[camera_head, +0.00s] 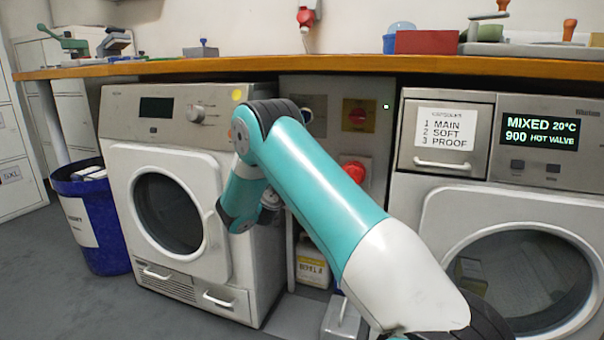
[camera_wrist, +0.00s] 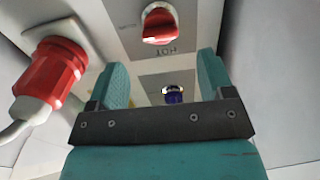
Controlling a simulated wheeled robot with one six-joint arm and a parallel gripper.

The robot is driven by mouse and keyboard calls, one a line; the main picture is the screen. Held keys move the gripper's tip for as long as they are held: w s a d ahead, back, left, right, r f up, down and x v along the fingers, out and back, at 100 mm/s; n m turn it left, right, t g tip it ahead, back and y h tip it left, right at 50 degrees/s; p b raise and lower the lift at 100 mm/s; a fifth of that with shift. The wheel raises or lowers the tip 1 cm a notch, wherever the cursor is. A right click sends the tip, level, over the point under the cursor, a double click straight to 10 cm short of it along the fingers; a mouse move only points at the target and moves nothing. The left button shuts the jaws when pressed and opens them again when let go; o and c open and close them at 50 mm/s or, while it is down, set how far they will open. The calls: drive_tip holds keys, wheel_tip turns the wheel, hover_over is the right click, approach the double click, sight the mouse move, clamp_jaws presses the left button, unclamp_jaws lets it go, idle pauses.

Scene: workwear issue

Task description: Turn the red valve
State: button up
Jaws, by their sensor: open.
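The red valve (camera_wrist: 162,24) is a red knob on a pale panel, at the top of the wrist view. A label beside it seems to read HOT, upside down. My gripper (camera_wrist: 163,68) is open and empty, its teal fingers pointing toward the panel. The red valve lies beyond the fingertips, apart from them. A blue knob (camera_wrist: 173,95) shows between the fingers, farther off. In the head view my arm hides the red valve and most of my gripper.
A red plug (camera_wrist: 48,75) with a pale cable sits left in the wrist view; it seems to be the red fitting (camera_head: 354,172) in the head view. White machines (camera_head: 228,195) (camera_head: 410,220) flank the narrow grey bay. A wooden counter (camera_head: 340,66) runs above.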

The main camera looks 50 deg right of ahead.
drive_tip(key=b+x, duration=0.1)
drive_tip(key=x, duration=0.7)
drive_tip(key=shift+a, duration=0.1)
drive_tip(key=c, duration=0.9)
